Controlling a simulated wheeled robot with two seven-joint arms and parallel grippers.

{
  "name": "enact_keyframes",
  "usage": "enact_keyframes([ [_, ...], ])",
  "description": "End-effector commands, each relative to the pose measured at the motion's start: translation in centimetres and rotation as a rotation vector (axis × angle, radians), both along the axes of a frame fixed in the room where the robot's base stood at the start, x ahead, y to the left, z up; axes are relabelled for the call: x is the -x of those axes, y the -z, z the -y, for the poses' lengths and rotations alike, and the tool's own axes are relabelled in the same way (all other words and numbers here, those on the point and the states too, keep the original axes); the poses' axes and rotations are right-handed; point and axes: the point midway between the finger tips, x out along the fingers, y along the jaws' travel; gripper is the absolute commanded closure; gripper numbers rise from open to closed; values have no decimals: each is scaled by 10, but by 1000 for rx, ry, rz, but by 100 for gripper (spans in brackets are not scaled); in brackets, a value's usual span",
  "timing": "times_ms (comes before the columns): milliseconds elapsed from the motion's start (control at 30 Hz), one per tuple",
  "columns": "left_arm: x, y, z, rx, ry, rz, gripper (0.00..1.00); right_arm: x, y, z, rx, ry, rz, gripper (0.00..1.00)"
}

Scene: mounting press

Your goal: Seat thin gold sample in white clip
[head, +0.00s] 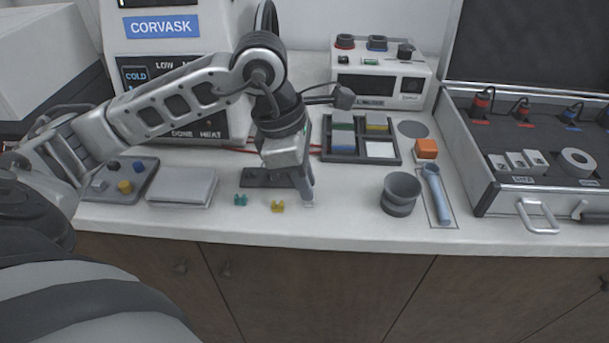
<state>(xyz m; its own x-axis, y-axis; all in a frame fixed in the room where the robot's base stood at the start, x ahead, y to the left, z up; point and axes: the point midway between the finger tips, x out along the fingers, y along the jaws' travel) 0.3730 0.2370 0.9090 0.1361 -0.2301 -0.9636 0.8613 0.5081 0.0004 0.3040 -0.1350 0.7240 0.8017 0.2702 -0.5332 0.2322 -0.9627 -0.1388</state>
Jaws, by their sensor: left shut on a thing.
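My left gripper (308,200) points down at the bench front, its fingers close together. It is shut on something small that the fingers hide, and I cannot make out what. A small whitish piece, which looks like the white clip (309,205), shows right at the fingertips. I cannot tell whether the fingers touch it or stand just over it. A teal clip (240,199) and a yellow clip (278,206) stand to its left. I cannot make out the thin gold sample anywhere. My right gripper is out of view.
A dark flat holder (262,184) lies behind the clips. A grey pad (183,203) and a block with coloured knobs (146,190) lie left. A compartment tray (326,158), a grey cup (400,208), an orange block (426,149) and an open case (490,207) stand right.

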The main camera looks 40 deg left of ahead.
Motion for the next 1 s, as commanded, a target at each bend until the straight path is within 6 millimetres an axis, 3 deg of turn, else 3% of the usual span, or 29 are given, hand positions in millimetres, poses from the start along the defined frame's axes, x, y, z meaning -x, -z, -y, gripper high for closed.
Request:
enact_keyframes([
  [1000,0,2,0,0,0,0,100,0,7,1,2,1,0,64],
])
